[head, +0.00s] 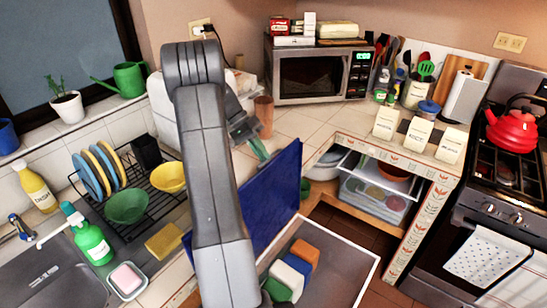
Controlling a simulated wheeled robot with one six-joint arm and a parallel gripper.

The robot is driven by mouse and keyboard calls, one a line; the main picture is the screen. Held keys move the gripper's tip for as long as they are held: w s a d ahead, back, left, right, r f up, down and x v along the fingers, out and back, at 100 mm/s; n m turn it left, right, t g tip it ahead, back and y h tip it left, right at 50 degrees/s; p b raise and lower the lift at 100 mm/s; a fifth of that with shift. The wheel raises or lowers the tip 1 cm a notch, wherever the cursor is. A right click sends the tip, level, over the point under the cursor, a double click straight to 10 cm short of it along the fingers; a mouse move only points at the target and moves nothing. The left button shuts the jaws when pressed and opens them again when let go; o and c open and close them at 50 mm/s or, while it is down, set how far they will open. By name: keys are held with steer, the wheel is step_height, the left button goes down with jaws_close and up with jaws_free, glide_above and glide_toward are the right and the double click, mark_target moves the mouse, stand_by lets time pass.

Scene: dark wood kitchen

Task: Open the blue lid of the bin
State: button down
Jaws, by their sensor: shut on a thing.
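The blue lid (276,203) stands steeply raised at the back left of the bin, with its broad face showing. The bin (343,268) is an open grey box with a pale rim at the lower middle, and its inside is in view. My gripper (260,151) is at the lid's upper edge, shut on the lid. Its greenish fingertips show just above and left of the lid. My grey arm hides the lid's left part and the bin's left side.
Orange, white, blue and green blocks (301,254) lie in the bin. A dish rack (150,184) with bowls and plates stands left. A microwave (319,75) is at the back. An open cupboard (383,190) and stove (502,185) are right. Brown floor shows between bin and cupboard.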

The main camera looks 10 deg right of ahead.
steer(key=shift+w+a+f, duration=0.1)
steer(key=shift+a+f, duration=0.1)
steer(key=shift+f, duration=0.25)
steer(key=shift+w+a+f, duration=0.1)
steer(key=shift+a+f, duration=0.05)
steer(key=shift+f, duration=0.25)
steer(key=c, duration=2)
jaws_free()
steer(key=shift+s+d, duration=0.1)
steer(key=o, duration=0.5)
steer(key=shift+w, duration=0.2)
steer(key=shift+p+v, duration=0.55)
steer(key=shift+v, duration=6.4)
steer(key=shift+d+r, duration=0.1)
steer(key=shift+d, duration=0.05)
